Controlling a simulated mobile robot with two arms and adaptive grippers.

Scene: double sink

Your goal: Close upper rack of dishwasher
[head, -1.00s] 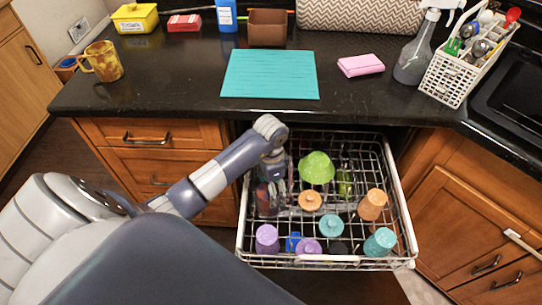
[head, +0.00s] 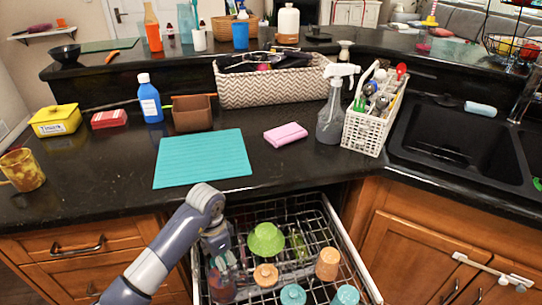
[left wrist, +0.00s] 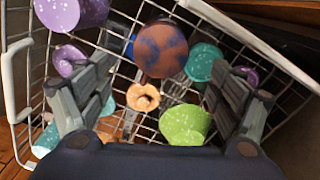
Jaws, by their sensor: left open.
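The upper rack (head: 352,256) is a white wire basket pulled out from under the counter; its front is cut off at the bottom of the head view. It holds a green bowl (head: 266,240), orange cups (head: 327,263) and teal cups (head: 293,294). My left gripper (head: 218,262) points down over the left part of the rack. In the left wrist view my left gripper (left wrist: 158,85) has its fingers wide apart with nothing clamped. The green bowl (left wrist: 185,124) and several cups show beyond and between the fingers. My right gripper is out of view.
The black counter edge runs just above the rack. On the counter are a teal mat (head: 203,158), a pink sponge (head: 285,134), a spray bottle (head: 333,110) and a cutlery basket (head: 372,125). Wooden drawers (head: 85,258) and a cabinet (head: 410,240) flank the rack.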

